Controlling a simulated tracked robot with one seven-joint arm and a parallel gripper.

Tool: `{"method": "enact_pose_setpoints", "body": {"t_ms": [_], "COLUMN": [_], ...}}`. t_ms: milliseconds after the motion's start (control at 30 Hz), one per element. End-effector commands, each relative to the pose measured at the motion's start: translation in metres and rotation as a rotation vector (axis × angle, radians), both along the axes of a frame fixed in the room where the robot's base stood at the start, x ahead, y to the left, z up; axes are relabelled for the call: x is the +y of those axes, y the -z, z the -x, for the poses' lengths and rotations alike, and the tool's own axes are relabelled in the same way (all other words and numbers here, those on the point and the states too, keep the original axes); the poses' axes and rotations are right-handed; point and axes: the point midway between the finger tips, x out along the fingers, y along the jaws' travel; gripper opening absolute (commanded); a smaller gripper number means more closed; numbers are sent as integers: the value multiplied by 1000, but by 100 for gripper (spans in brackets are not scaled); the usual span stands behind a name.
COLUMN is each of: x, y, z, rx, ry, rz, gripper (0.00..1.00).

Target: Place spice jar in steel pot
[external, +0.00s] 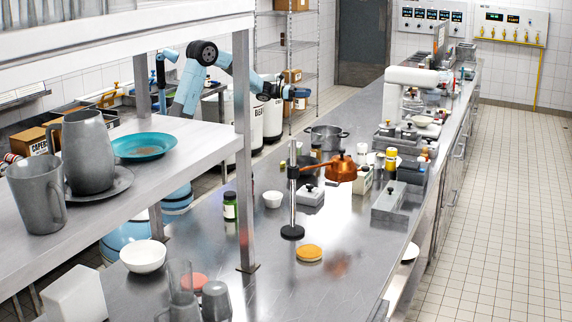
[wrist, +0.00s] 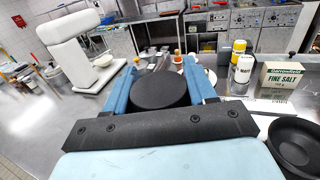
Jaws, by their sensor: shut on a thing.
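My gripper (external: 296,93) is at the end of the raised arm, above and behind the far-left side of the counter. In the wrist view my gripper (wrist: 160,82) has its blue fingers on both sides of a round black lid, seen from above. This is the top of the held spice jar (wrist: 160,88); its body is hidden below the lid. The steel pot (external: 326,131) stands open on the counter in the external view, below and to the right of my gripper, apart from it. A dark round vessel (wrist: 297,141) is partly visible at lower right in the wrist view.
A white mixer (external: 404,86) stands on the counter. A green jar (external: 230,206) stands near the shelf post.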

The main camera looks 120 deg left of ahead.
Motion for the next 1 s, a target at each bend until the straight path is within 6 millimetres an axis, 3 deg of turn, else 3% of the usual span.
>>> {"method": "enact_pose_setpoints", "body": {"t_ms": [233, 500, 867, 1000], "x": [35, 58, 70, 70], "y": [21, 61, 80, 99], "z": [-32, -53, -64, -64], "rx": [-1, -1, 0, 0], "ry": [1, 0, 1, 0], "rz": [1, 2, 0, 2], "gripper": [16, 16, 16, 16]}}
